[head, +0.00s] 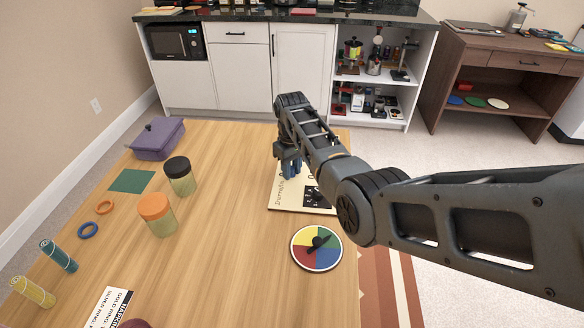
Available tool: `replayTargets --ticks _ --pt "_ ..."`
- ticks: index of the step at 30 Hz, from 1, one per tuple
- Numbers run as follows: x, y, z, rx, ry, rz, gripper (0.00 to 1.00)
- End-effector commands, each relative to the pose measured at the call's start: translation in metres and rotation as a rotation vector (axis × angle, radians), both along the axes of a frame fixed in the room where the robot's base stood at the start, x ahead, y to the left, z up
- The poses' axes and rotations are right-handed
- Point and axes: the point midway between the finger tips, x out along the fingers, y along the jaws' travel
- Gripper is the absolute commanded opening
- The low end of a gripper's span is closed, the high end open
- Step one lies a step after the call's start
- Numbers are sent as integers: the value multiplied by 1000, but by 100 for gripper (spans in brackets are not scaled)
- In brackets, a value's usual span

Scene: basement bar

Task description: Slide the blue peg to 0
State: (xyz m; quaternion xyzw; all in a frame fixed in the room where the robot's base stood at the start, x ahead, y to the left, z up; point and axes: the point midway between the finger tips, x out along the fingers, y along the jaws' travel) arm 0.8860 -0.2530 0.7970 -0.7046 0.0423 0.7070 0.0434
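A cream board (279,204) with dark lettering along its left edge and a black panel (314,195) lies near the right edge of the wooden table. My arm hides much of it. My gripper (290,172) points down over the far left part of the board. Something dark blue shows at the fingertips; I cannot tell whether it is the blue peg or part of my gripper. Whether the fingers are open or shut cannot be made out. I cannot make out the 0 mark.
A four-coloured spinner disc (316,262) lies just nearer than the board. An orange-lidded jar (157,215), a black-lidded jar (180,177) and a purple box (158,139) stand to the left. The table's middle (220,250) is clear.

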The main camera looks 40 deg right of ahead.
Motion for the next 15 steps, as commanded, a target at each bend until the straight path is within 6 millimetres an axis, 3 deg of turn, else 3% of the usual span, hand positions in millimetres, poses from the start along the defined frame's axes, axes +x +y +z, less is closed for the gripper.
replayTargets --ticks 4,15 --pt "0 -1 0 -1 -1 -1 45" --pt "1 -1 10 -3 -5 -1 45"
